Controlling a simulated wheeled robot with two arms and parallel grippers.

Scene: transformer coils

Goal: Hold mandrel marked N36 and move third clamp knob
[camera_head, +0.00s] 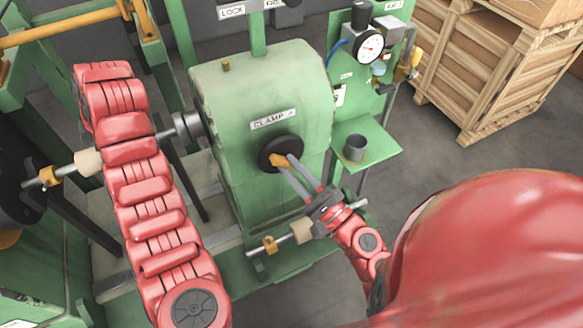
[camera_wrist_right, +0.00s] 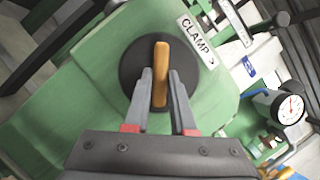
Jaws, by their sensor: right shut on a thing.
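The clamp knob is a black disc (camera_head: 293,142) with a yellow-orange bar handle across it, on the face of a green housing (camera_head: 265,85) under a label reading CLAMP. The end of that label is unclear. In the right wrist view the handle (camera_wrist_right: 160,72) stands nearly upright in front of the disc. My right gripper (camera_head: 282,162) is shut on this handle, one grey finger on each side; its fingertips (camera_wrist_right: 160,85) also show in the wrist view. A metal shaft (camera_head: 185,124) leaves the housing's left side behind my left arm. No N36 mark is legible. My left gripper is not visible.
A pale roller on a rod (camera_head: 88,162) shows left of my left arm, and another (camera_head: 300,230) below the knob. A green shelf with a cup (camera_head: 356,148) and a dial gauge (camera_head: 368,46) stand to the right. A wooden crate (camera_head: 480,65) is at the back right.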

